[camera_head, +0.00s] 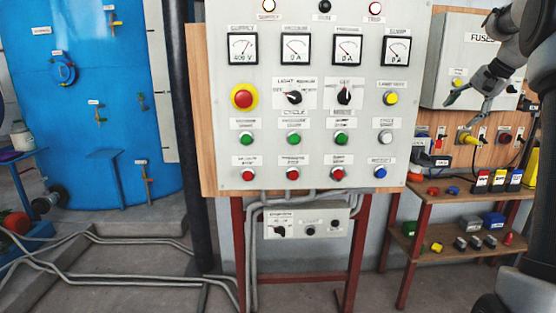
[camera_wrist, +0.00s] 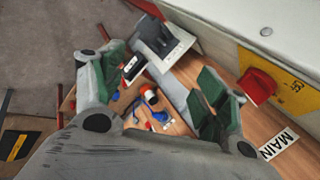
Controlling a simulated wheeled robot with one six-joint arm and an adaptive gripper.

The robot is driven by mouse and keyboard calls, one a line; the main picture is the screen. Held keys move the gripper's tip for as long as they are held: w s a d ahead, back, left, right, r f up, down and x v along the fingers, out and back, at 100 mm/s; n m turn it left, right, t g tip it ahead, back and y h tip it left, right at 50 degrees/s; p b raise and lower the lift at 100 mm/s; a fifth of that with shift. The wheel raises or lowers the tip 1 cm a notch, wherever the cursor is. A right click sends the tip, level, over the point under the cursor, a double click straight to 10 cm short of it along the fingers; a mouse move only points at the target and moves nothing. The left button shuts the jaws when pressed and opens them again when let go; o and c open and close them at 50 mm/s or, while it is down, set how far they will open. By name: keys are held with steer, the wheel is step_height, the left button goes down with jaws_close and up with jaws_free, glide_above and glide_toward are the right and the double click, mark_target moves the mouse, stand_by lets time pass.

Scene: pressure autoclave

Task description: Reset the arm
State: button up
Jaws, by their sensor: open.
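My gripper (camera_head: 469,103) is at the upper right in the head view, at the end of my raised arm, in front of the fuse box (camera_head: 440,62). Its two grey fingers are apart, with nothing between them. In the wrist view my gripper (camera_wrist: 163,72) shows green pads on spread fingers. Between and beyond them lie a wooden shelf top (camera_wrist: 112,110) with small red and blue items, and a grey socket on a white plate (camera_wrist: 165,42). A red switch on a yellow plate (camera_wrist: 257,86) is to the right of the fingers.
The grey control panel (camera_head: 318,103) with buttons and dials fills the middle of the head view. A wooden shelf (camera_head: 432,206) with small parts stands at the lower right, beneath my gripper. A blue tank (camera_head: 78,140) stands at the left, with pipes (camera_head: 130,238) along the floor.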

steer(key=s+a+f+n+h, duration=0.1)
steer(key=s+a+f+n, duration=0.2)
steer(key=s+a, duration=0.4)
steer(key=s+a+f+n+g+h, duration=0.1)
steer(key=s+a+f+n, duration=0.3)
steer(key=s, duration=1.4)
steer(key=s+a+f+n, duration=0.4)
steer(key=s+a, duration=0.5)
steer(key=s, duration=0.4)
steer(key=shift+s+a+f+h, duration=0.3)
steer(key=shift+a+f+h, duration=0.1)
steer(key=shift+g, duration=0.3)
